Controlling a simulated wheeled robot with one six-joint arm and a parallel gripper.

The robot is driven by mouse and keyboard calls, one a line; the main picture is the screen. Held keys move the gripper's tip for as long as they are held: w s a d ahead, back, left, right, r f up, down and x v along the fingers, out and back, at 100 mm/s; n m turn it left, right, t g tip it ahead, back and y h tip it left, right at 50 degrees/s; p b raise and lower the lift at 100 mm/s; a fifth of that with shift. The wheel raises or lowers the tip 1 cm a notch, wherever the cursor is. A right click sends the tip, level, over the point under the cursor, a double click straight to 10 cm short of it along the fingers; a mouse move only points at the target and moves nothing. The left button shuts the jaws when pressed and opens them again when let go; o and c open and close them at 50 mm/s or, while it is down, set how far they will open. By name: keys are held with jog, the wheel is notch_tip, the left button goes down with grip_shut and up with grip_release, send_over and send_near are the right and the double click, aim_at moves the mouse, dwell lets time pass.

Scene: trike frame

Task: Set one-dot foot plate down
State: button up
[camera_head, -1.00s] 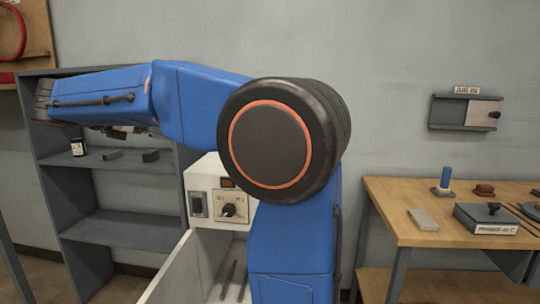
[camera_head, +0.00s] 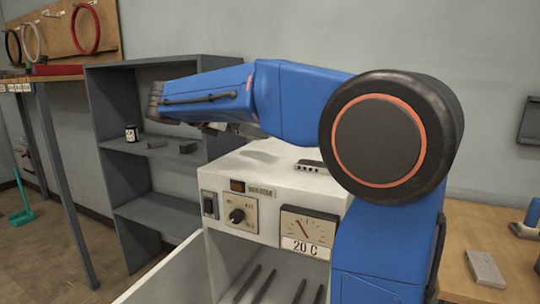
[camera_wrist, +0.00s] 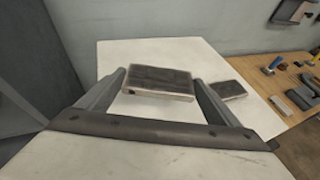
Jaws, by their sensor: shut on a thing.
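In the wrist view my gripper (camera_wrist: 160,93) is shut on a small grey-brown plate (camera_wrist: 158,80). One dark dot shows at the left of the plate's near edge. The plate is over the white top of the warming cabinet (camera_wrist: 118,55); I cannot tell whether it touches. A second plate (camera_wrist: 227,90) lies on that top to the right, just beyond the right finger. It also shows in the head view (camera_head: 308,166), with several dark dots on its edge. In the head view my arm hides most of the gripper and the held plate.
The cabinet front has a knob (camera_head: 237,216) and a dial reading "20 C" (camera_head: 307,232); its door (camera_head: 165,275) stands open. A grey shelf (camera_head: 150,215) with small items stands at left. A wooden bench (camera_head: 470,215) is at right.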

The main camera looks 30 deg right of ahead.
aim_at(253, 159)
notch_tip(253, 159, down, 7)
jog(key=shift+f, duration=0.1)
dwell(0.4)
jog(key=shift+f, duration=0.3)
jog(key=shift+s+a+f, duration=0.1)
jog(key=shift+f, duration=0.4)
jog(key=o, duration=1.2)
jog(key=shift+c, duration=0.2)
jog(key=shift+r, duration=0.45)
jog(key=v, duration=1.2)
jog(key=shift+r, duration=0.3)
